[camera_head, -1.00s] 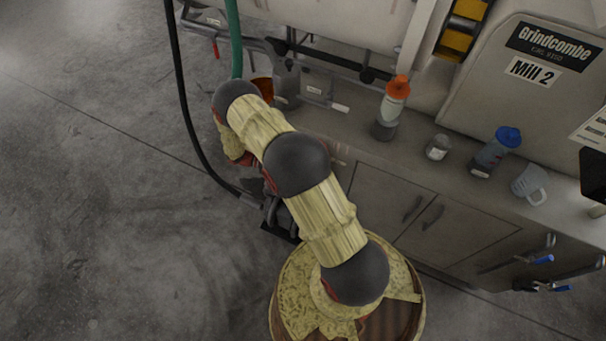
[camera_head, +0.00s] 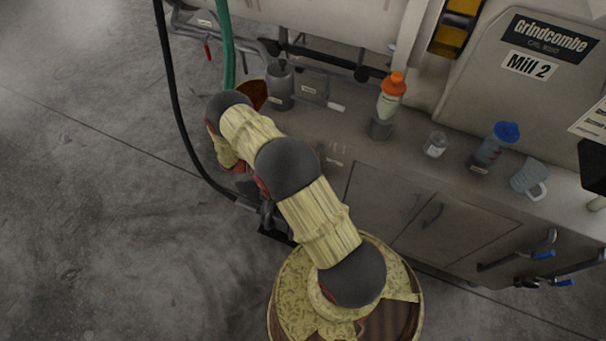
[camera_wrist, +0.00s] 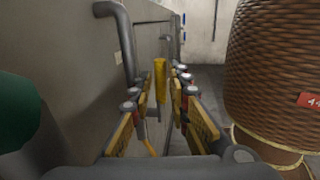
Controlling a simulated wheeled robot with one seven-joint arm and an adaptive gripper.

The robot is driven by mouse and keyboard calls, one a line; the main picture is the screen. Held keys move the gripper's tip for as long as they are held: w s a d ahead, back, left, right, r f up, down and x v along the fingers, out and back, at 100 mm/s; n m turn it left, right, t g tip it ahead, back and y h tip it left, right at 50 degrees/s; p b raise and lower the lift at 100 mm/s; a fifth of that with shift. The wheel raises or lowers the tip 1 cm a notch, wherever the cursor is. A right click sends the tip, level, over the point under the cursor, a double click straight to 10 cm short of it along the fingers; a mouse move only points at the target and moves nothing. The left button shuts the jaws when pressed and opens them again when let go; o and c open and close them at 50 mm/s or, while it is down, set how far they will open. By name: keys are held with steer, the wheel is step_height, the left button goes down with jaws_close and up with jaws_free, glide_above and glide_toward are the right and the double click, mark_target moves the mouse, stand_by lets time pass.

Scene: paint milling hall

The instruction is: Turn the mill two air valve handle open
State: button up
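In the wrist view my gripper (camera_wrist: 160,118) is open, its two yellow-and-black fingers apart. An upright yellow bar (camera_wrist: 160,80), which looks like a valve handle, stands between the fingers in the picture. It appears clear of both fingers; its exact depth is hard to tell. The head view shows my arm bent down beside the Mill 2 cabinet, and hides most of the gripper and the yellow bar. Two blue-tipped handles (camera_head: 544,255) (camera_head: 563,282) sit on the cabinet's front at the lower right. No label on the yellow bar is readable.
An orange-capped bottle (camera_head: 390,97), a jar (camera_head: 435,144), a blue-capped bottle (camera_head: 495,143) and a jug (camera_head: 529,178) stand on the counter. A black hose (camera_head: 174,110) hangs left of my arm. A grey bent pipe (camera_wrist: 124,42) juts from the cabinet. Floor at left is clear.

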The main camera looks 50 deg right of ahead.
steer(key=shift+o, duration=1.3)
steer(key=v, duration=1.2)
